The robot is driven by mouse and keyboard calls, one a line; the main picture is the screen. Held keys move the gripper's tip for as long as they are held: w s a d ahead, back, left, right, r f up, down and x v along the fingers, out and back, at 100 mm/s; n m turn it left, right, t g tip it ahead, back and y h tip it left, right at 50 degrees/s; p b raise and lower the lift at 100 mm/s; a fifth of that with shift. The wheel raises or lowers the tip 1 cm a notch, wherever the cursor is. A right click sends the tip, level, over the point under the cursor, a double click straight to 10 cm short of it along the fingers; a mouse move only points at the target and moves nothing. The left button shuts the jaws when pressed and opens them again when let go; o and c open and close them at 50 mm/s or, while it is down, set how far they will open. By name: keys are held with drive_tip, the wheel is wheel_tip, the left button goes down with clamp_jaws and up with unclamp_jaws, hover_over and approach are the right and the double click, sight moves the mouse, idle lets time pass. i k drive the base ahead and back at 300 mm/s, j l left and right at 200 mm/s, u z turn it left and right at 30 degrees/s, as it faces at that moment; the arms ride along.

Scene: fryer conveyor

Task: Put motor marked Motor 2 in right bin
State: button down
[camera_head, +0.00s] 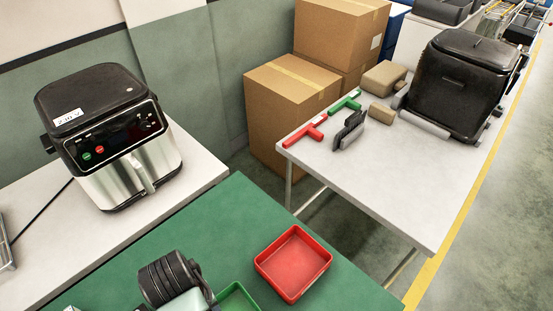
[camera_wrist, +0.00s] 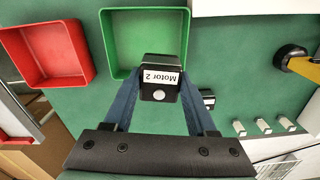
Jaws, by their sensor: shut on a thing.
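The black motor (camera_wrist: 160,68) carries a white label reading "Motor 2", upside down in the wrist view. My gripper (camera_wrist: 160,92) is shut on it, with a blue finger on each side. The motor overlaps the near edge of the green bin (camera_wrist: 110,62) in the wrist view; its height above the bin is hard to tell. The red bin (camera_wrist: 88,68) is empty and sits beside the green one. In the head view the red bin (camera_head: 293,264) is to the right of the green bin (camera_head: 238,294), which is partly cut off. The motor cannot be made out there.
The bins stand on a green table (camera_head: 232,210). An air fryer (camera_head: 108,135) stands on the white surface at left. Another white table (camera_head: 400,185) holds a black fryer body (camera_head: 460,82) and red and green T-shaped parts. In the wrist view, a yellow-black object (camera_wrist: 295,62) lies at right.

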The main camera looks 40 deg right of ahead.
sight(293, 267)
drive_tip(key=i+l+z, duration=0.1)
drive_tip(key=z, duration=0.35)
drive_tip(key=i+z, duration=0.1)
drive_tip(key=z, duration=0.35)
drive_tip(key=i+l+z, duration=0.1)
drive_tip(key=z, duration=0.35)
drive_tip(key=i, duration=0.3)
drive_tip(key=j+z, duration=0.05)
